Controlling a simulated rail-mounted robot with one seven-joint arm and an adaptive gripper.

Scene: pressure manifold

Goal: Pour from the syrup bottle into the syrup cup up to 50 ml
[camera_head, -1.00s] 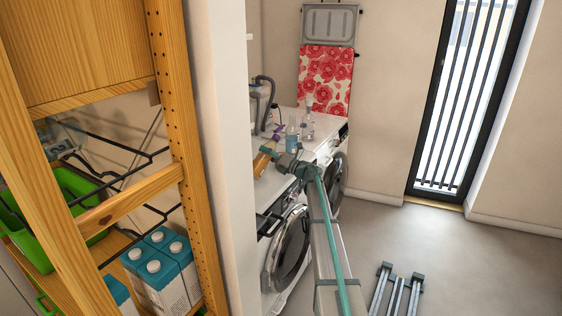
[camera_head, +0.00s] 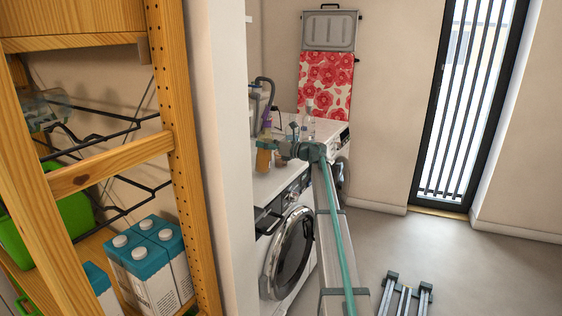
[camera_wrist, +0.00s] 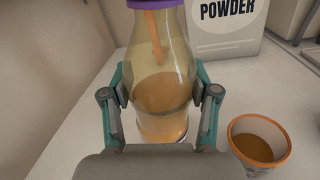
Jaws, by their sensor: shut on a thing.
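The syrup bottle (camera_wrist: 170,65) is clear glass with a purple cap or collar at its mouth. It holds amber liquid in its lower part, and an orange streak runs down inside its neck. My gripper (camera_wrist: 160,92) is shut around its middle and the bottle stands about upright. In the head view my gripper (camera_head: 275,146) and the bottle (camera_head: 263,160) are over the washing machine top. The syrup cup (camera_wrist: 262,143) is white with an orange rim, upright at the lower right of the wrist view. It holds brownish-orange liquid; I cannot read its level in ml.
A white powder box (camera_wrist: 225,30) stands behind the bottle in the wrist view. Clear bottles (camera_head: 309,110) stand farther back on the machines. A wooden shelf (camera_head: 180,150) with cartons (camera_head: 150,260) is at the left. The floor at the right has free room.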

